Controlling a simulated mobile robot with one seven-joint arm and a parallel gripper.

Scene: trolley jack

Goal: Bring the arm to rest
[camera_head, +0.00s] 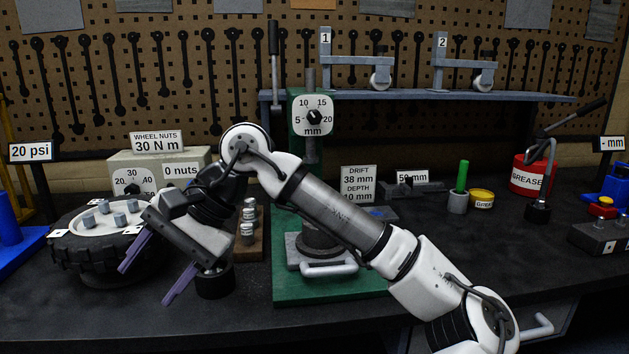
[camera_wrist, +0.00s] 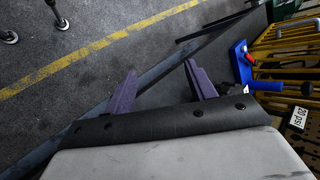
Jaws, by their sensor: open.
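My gripper (camera_head: 158,270) is at the left of the head view, its two purple fingers spread apart and pointing down and left. Nothing is between them. My white and grey arm reaches from the lower right, up over the bench, and bends down at the wrist. In the head view the fingers overlap the front right of the black tyre (camera_head: 75,255); I cannot tell whether they touch it. The wrist view shows the open fingers (camera_wrist: 160,88) over the bench edge and the floor.
A green press (camera_head: 330,292) stands behind my forearm. Metal nuts (camera_head: 248,235) stand on a wooden block near the wrist. A torque box (camera_head: 160,160) is behind. A grease tin (camera_head: 532,178) and green-handled tool (camera_head: 462,175) are right. A yellow floor line (camera_wrist: 90,50) shows below.

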